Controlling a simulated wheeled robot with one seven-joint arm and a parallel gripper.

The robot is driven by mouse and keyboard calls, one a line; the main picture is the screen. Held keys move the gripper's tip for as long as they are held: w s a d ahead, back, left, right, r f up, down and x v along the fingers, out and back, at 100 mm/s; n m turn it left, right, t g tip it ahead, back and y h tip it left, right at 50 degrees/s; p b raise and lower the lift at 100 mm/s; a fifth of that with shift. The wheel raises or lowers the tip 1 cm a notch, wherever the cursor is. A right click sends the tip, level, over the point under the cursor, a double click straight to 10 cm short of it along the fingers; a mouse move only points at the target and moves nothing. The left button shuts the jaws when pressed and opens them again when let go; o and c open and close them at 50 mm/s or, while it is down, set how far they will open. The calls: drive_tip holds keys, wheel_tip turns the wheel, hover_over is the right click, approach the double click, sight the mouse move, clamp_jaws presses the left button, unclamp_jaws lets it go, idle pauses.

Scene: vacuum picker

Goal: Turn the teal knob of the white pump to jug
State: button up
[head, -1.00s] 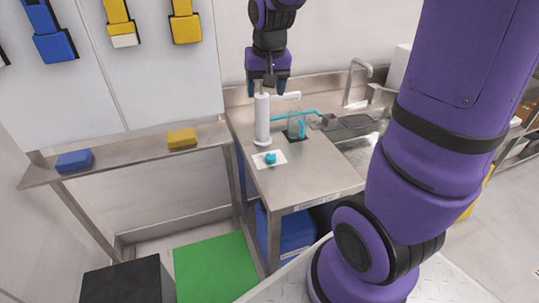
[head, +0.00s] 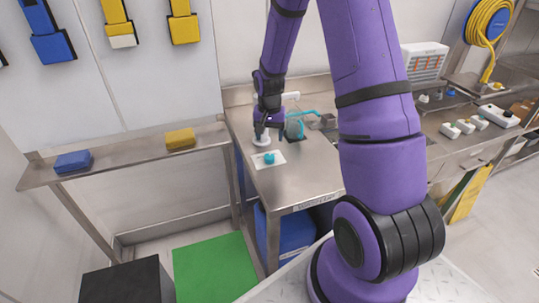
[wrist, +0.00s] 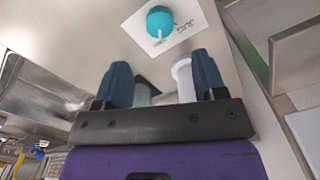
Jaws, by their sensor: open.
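The teal knob (head: 269,158) sits on a white label plate (head: 279,163) at the front of the steel counter. In the wrist view the knob (wrist: 160,21) is at the top, with a white pointer mark toward the bottom of the picture and printed lettering, apparently JUG, to its right. The white pump (head: 261,146) stands behind the knob, its column mostly hidden by my gripper. My gripper (head: 268,132) is open above the counter, apart from the knob. In the wrist view both fingers of my gripper (wrist: 162,78) are spread, with the white pump column (wrist: 184,82) showing beyond them.
A clear jug (head: 294,129) with a teal tube stands right of the pump. The counter's front (head: 300,180) is clear. A shelf (head: 130,162) with a blue block (head: 73,161) and yellow block (head: 180,138) runs left.

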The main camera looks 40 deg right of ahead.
sight(269, 156)
wheel_tip(269, 156, down, 9)
drive_tip(key=shift+r, duration=0.15)
idle(0.4)
drive_tip(key=c, duration=0.9)
drive_tip(key=shift+n, duration=0.4)
drive_tip(key=n, duration=1.3)
drive_tip(key=shift+a, duration=0.1)
